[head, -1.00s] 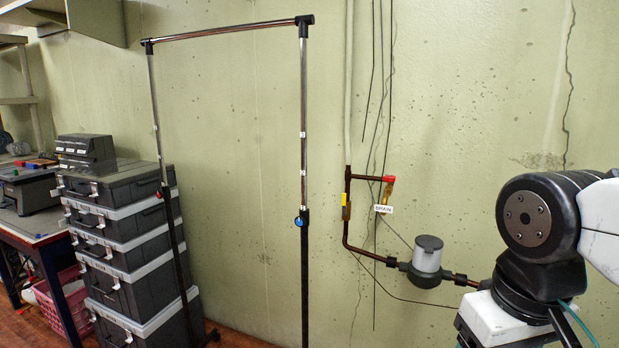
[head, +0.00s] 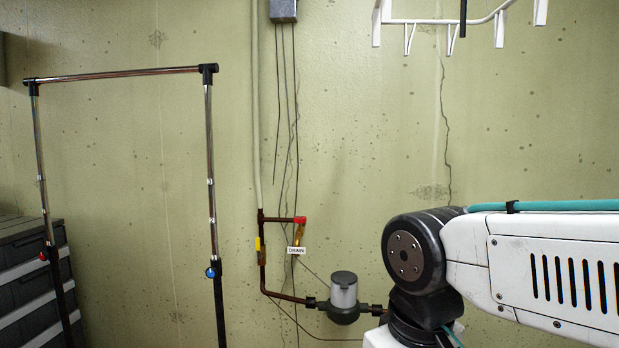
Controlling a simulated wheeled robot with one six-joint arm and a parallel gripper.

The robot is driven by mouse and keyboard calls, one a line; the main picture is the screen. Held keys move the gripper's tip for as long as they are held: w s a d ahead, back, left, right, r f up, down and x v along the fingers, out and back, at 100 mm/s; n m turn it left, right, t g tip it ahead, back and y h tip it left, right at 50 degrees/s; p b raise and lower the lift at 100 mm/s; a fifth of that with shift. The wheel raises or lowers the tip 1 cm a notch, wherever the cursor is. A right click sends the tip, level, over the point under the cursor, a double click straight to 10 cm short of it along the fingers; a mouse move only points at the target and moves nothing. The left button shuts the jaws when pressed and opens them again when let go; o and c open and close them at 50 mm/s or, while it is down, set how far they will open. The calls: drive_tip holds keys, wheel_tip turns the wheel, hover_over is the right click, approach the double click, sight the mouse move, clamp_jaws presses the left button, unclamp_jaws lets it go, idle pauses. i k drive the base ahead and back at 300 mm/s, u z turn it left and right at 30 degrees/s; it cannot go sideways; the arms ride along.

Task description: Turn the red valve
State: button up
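The red valve (head: 300,220) is a small red handle at the end of a short copper branch pipe on the wall, left of the picture's middle. A white tag reading "DRAIN" (head: 296,250) hangs just below it. A yellow piece (head: 257,243) sits on the vertical copper pipe to its left. My arm shows at the right, apart from the valve in the picture. My gripper is not in view.
A grey-topped meter (head: 343,292) sits on the lower pipe, left of my arm. A chrome garment rack (head: 212,150) stands at the left, with stacked dark cases (head: 25,270) behind it. A white wire rack (head: 425,22) hangs at the top right.

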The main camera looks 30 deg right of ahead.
sight(299, 219)
drive_tip(key=k, duration=1.15)
drive_tip(key=z, duration=1.1)
drive_tip(key=i, duration=1.4)
drive_tip(key=u, duration=1.1)
drive_tip(key=i, duration=0.8)
drive_tip(key=u, duration=0.15)
